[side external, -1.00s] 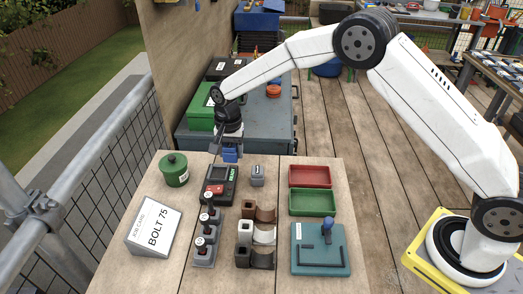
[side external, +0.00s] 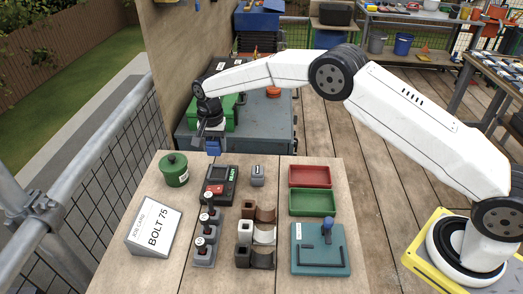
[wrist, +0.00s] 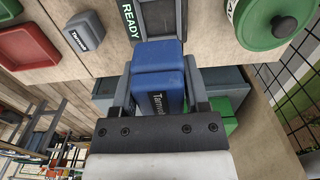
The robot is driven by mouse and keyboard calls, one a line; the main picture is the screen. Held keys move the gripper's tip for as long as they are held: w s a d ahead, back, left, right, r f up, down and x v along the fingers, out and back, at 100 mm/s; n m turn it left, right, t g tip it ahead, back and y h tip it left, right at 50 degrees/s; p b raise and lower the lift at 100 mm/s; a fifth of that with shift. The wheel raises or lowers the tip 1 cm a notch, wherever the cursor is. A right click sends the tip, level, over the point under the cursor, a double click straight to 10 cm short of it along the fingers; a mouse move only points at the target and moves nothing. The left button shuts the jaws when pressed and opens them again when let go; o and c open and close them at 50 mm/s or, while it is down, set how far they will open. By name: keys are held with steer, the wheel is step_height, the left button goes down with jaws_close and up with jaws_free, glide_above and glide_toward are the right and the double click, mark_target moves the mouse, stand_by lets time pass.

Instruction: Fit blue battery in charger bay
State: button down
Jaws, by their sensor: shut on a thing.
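The blue battery (side external: 213,147) is between the fingers of my gripper (side external: 211,139), which is shut on it. In the side view it hangs just behind the far edge of the board, apart from the charger. In the wrist view the battery (wrist: 158,88) shows lettering on its side, and my gripper (wrist: 160,76) has a finger on each side of it.
A small grey block (side external: 257,176) stands right of the charger, and a green lidded pot (side external: 174,170) left of it. Red (side external: 311,177) and green (side external: 312,203) trays lie farther right. Black-topped pegs (side external: 205,222) stand in front. A green case (side external: 226,113) is behind my gripper.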

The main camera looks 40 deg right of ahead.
steer(key=shift+f, duration=0.15)
steer(key=shift+f, duration=3.6)
